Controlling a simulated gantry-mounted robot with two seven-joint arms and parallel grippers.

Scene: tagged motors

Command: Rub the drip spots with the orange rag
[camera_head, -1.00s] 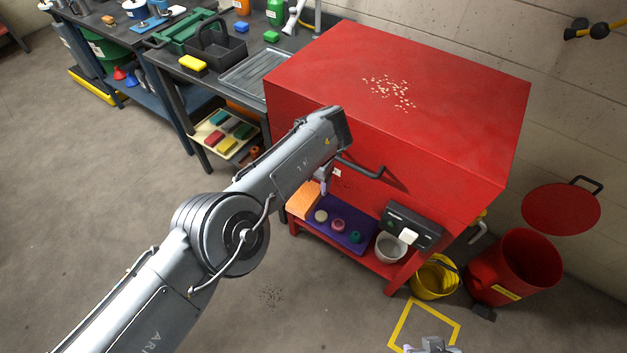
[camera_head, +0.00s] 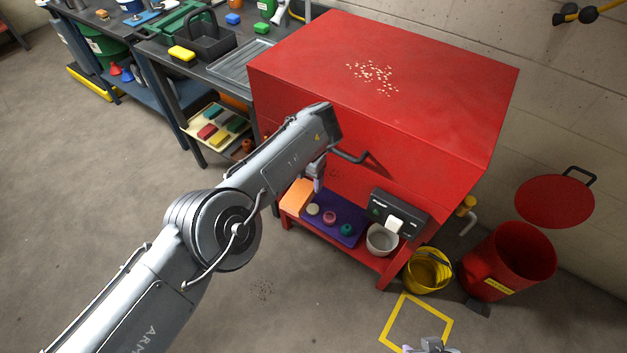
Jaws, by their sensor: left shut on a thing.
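The orange rag (camera_head: 296,196) is a folded block at the left end of the low shelf under the red cabinet. My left gripper (camera_head: 318,185) points down at the rag's right edge and is shut on it; the grip itself is small and partly hidden by my wrist. Pale specks (camera_head: 372,77) are scattered on the cabinet top. Faint dark spots (camera_head: 263,290) mark the floor, and others (camera_head: 335,174) mark the cabinet front. I cannot tell which are the drip spots. Part of my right gripper (camera_head: 432,346) shows at the bottom edge; its jaws are unclear.
The red cabinet (camera_head: 420,110) has a dark handle (camera_head: 350,156) close to my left wrist. A purple mat (camera_head: 337,222) with small round pots and a grey bowl (camera_head: 381,239) share the shelf. A yellow bucket (camera_head: 427,271) and red bin (camera_head: 510,262) stand right. The front floor is open.

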